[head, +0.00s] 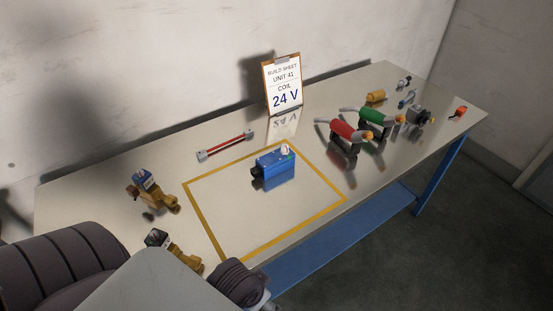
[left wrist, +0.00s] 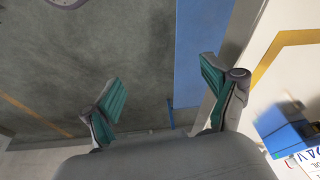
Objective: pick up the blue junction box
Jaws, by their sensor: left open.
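The blue junction box (head: 275,169) sits on the table inside a yellow taped rectangle, with a small light-coloured part on its top and a dark fitting at its left end. It also shows at the right edge of the left wrist view (left wrist: 284,136), partly cut off. My left gripper (left wrist: 162,76) is open and empty, with its teal-padded fingers spread over the floor and the table's edge, apart from the box. In the head view only dark and grey arm parts of mine show at the lower left. My right gripper is in neither view.
A build sheet (head: 283,83) reading "24 V" stands behind the box. Brass valves (head: 154,193) are at the left, a red bar (head: 226,146) behind. Red (head: 346,133) and green (head: 377,117) handled tools and small fittings are at the right. The taped area (head: 232,225) is otherwise clear.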

